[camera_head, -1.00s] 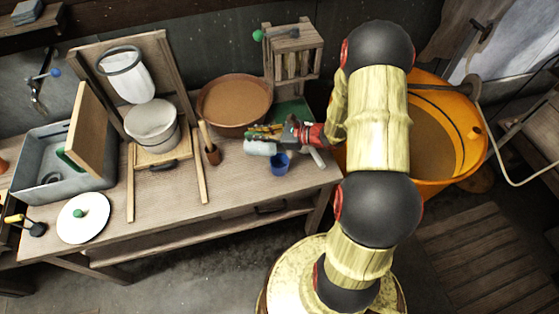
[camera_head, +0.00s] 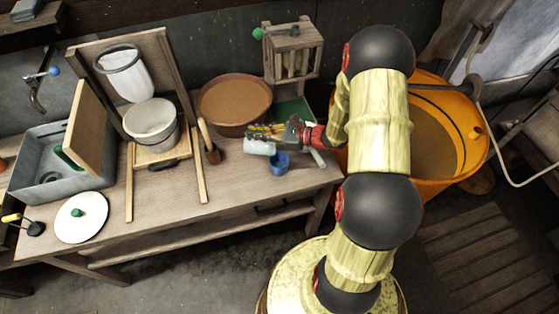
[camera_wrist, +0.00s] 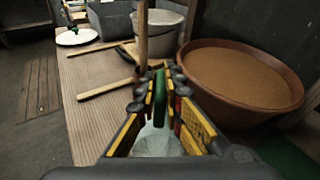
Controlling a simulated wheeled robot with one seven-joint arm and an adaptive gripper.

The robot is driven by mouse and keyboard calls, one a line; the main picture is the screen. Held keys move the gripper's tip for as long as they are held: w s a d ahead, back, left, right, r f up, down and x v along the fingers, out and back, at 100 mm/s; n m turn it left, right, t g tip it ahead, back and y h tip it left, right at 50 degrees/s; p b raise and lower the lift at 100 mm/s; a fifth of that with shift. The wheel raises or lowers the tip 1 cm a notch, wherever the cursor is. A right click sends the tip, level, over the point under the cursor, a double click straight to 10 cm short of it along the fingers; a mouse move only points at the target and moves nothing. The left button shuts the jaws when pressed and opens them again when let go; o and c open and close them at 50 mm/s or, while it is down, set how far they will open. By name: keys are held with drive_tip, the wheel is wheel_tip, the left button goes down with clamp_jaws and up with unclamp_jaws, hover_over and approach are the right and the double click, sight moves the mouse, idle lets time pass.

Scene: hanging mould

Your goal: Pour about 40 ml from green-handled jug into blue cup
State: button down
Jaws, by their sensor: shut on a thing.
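My gripper (camera_head: 270,131) is shut on the green handle (camera_wrist: 160,98) of the jug. The pale, translucent jug (camera_head: 259,145) is held over the bench and looks tilted, its body toward the left. In the wrist view the jug (camera_wrist: 157,143) shows below the fingers, whose yellow pads stand on both sides of the handle. The blue cup (camera_head: 279,162) stands on the bench just right of and below the jug in the head view; the jug and gripper partly cover it. The cup's contents and any liquid stream cannot be made out. The wrist view does not show the cup.
A wide brown bowl (camera_head: 232,101) stands behind the jug. A brush with a wooden handle (camera_head: 209,143) stands to the left, near a bucket (camera_head: 151,124) on a wooden frame. A wooden rack (camera_head: 293,54) is behind, and an orange tub (camera_head: 430,187) is to the right.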

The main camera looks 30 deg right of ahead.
drive_tip(key=shift+s+d+f+t+y+b, duration=0.2)
drive_tip(key=shift+t+y+b, duration=0.1)
drive_tip(key=shift+b, duration=0.55)
drive_tip(key=shift+s+b, duration=0.1)
drive_tip(key=shift+b, duration=0.25)
